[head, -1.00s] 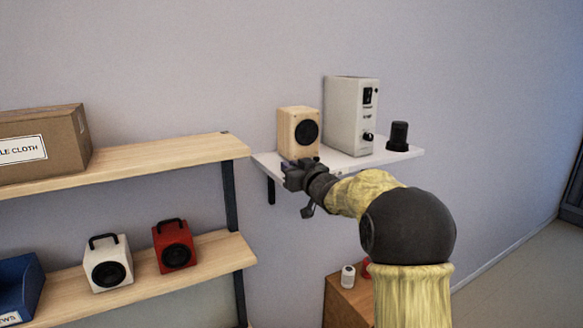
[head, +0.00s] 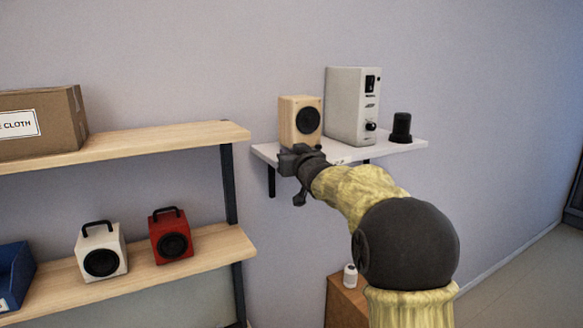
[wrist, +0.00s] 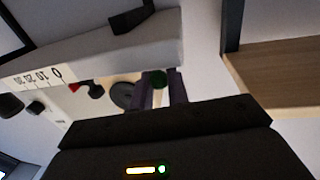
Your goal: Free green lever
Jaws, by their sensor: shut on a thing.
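In the head view my gripper (head: 287,160) is at the left front of the white wall shelf (head: 385,149), just below the wooden speaker (head: 291,122). The green piece cannot be seen there.
A tall white unit (head: 345,105) and a black cylinder (head: 401,127) stand on the white shelf. The wooden rack (head: 180,138) on the left holds a carton (head: 62,128), a white speaker (head: 101,240) and a red speaker (head: 171,227). A white number scale (wrist: 38,76) shows in the wrist view.

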